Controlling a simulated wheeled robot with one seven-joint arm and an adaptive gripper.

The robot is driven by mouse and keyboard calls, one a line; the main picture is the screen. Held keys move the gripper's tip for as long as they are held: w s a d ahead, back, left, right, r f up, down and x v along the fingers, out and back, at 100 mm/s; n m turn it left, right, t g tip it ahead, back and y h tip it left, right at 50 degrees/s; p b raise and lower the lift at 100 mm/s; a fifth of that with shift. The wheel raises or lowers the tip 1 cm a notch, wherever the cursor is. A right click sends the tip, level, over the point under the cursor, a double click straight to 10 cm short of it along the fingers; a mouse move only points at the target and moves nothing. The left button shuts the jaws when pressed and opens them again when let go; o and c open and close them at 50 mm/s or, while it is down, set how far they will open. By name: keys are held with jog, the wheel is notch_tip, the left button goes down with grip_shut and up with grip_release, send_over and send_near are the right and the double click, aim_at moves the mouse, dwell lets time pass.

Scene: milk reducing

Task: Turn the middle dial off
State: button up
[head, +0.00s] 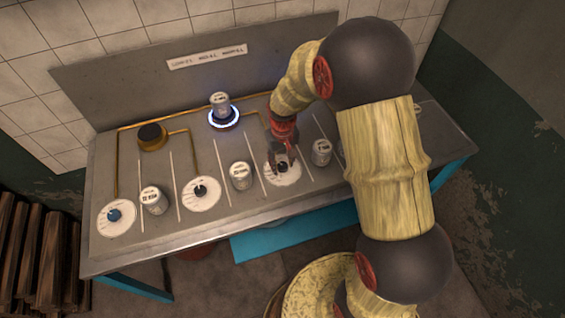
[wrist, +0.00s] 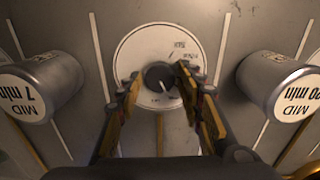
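The dial under my gripper is a dark round knob (wrist: 160,76) on a white marked disc (wrist: 128,52). In the head view its disc (head: 291,178) lies on the metal table, third from the left among the visible dials. My gripper (head: 283,158) is directly above it. In the wrist view my gripper (wrist: 158,84) is open, with a finger on each side of the knob. The right finger is close to the knob or touching it; the left one has a gap. A pipe leads to a burner with a glowing blue-white ring (head: 237,122), and a can (head: 219,101) stands on it.
Two cans flank the dial, one marked 20 min (wrist: 268,85) and one marked 7 min (wrist: 42,85). Further left are two dials (head: 201,204) (head: 116,230), another can (head: 153,200) and an unlit burner (head: 152,137). My arm hides the table's right part.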

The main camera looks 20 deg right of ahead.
aim_at(282, 165)
jog(key=c, duration=0.8)
jog(key=shift+r+m+p, duration=0.15)
jog(key=shift+m+p, duration=0.6)
jog(key=shift+m, duration=0.15)
jog(key=shift+m+p, duration=0.7)
jog(key=shift+m, duration=1)
jog(key=o, duration=1.2)
notch_tip(282, 165, up, 12)
jog(key=shift+f, duration=0.15)
